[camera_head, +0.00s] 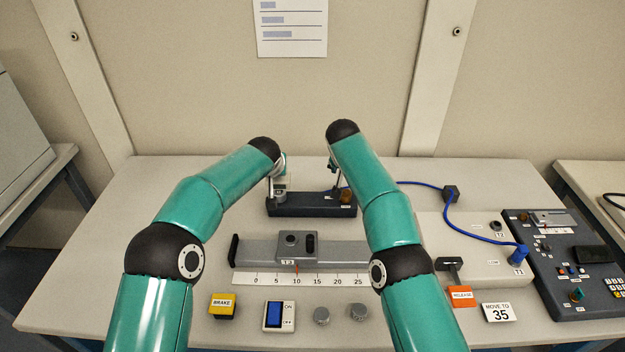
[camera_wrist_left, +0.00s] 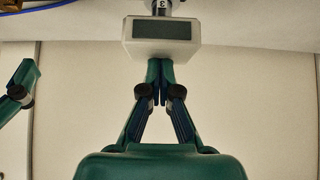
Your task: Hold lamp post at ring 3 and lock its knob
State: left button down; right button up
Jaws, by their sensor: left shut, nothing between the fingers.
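In the left wrist view, a metal post (camera_wrist_left: 161,6) with a ring marked 3 meets a pale box (camera_wrist_left: 160,42) with a dark panel. My left gripper (camera_wrist_left: 160,68) is shut and empty, its fingertips at the box's edge; I cannot tell whether they touch. In the head view, a dark base (camera_head: 310,209) carries a post foot (camera_head: 280,196) on the left and a brownish knob (camera_head: 347,197) on the right. My left gripper (camera_head: 279,176) is mostly hidden behind its arm. My right gripper (camera_head: 334,166) is mostly hidden too, above the base's right side.
In front stands a grey slide unit (camera_head: 260,250) with a scale (camera_head: 310,279). Nearer are a yellow BRAKE button (camera_head: 222,306), a blue switch (camera_head: 274,315) and two grey knobs. The table's left is clear.

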pick_arm(q)
jog(key=shift+f, duration=0.15)
jog(key=shift+r, duration=3.6)
